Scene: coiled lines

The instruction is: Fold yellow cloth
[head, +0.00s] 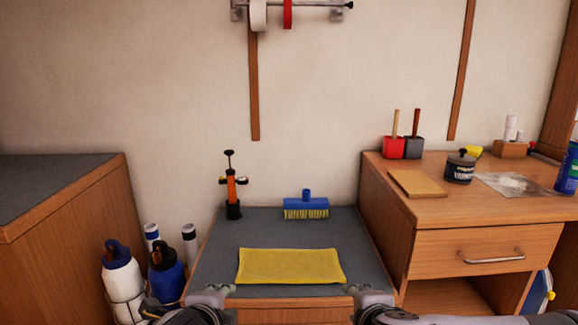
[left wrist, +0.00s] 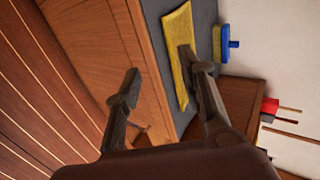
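The yellow cloth (head: 291,266) lies flat as a wide rectangle on the grey top of the low bench (head: 215,255), near its front edge. It also shows in the left wrist view (left wrist: 176,48), partly hidden behind one finger. My left gripper (head: 220,289) is at the bench's front edge, left of the cloth's near left corner. In the left wrist view its two fingers (left wrist: 160,68) are wide apart with nothing between them. My right gripper (head: 366,289) is at the front edge, right of the cloth's near right corner. Its tips look apart and empty.
A blue brush (head: 306,206) and an orange pump (head: 232,192) stand at the bench's back. A higher wooden cabinet (head: 480,212) with a tin (head: 460,168) rises on the right. Bottles (head: 122,278) stand left of the bench. Bare bench top surrounds the cloth.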

